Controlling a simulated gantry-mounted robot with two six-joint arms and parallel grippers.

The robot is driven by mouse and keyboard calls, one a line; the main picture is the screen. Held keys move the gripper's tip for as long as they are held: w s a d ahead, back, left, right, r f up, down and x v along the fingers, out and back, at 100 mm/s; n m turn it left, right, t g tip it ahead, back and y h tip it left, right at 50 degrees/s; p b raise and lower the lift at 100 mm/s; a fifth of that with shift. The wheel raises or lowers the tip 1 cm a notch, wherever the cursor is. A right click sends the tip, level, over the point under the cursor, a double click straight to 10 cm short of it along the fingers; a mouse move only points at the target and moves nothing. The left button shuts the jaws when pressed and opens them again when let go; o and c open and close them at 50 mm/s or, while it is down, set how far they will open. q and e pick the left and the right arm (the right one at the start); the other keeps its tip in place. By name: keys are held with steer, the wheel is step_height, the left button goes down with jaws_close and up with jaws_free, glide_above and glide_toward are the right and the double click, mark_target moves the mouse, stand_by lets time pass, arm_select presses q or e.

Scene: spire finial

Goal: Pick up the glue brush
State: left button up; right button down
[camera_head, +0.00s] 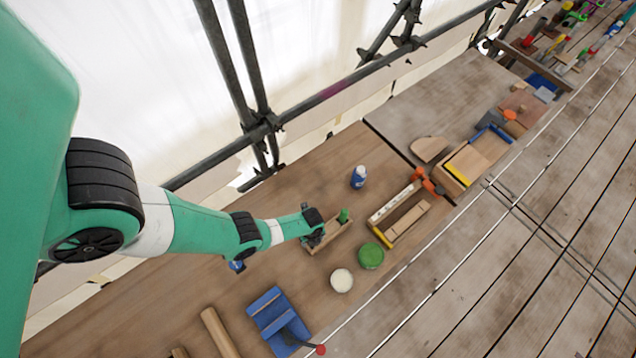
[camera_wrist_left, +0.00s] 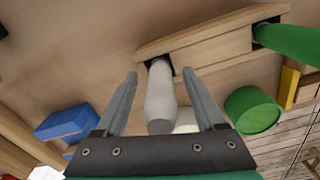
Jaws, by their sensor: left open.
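A wooden holder (camera_wrist_left: 215,40) stands on the planks, and it also shows in the head view (camera_head: 330,236). A pale grey handle (camera_wrist_left: 160,95) sticks up from one opening of it; a green handle (camera_wrist_left: 290,42) sticks up from another, also in the head view (camera_head: 343,215). I cannot tell for certain which handle is the glue brush's, as both lower ends are hidden in the holder. My left gripper (camera_wrist_left: 160,74) is open, with the pale handle between its two fingers and gaps on both sides. In the head view the left gripper (camera_head: 314,236) is at the holder's left end.
A green tub (camera_head: 370,256) and a white-topped pot (camera_head: 341,280) stand in front of the holder. A blue-and-white bottle (camera_head: 358,177) stands behind. A blue tool (camera_head: 278,318) lies at front left. A wooden tray (camera_head: 400,212) is to the right. Scaffold poles run behind.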

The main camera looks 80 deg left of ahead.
arm_select(q)
jaws_close()
stand_by(0.3)
steer(key=shift+r, duration=0.15)
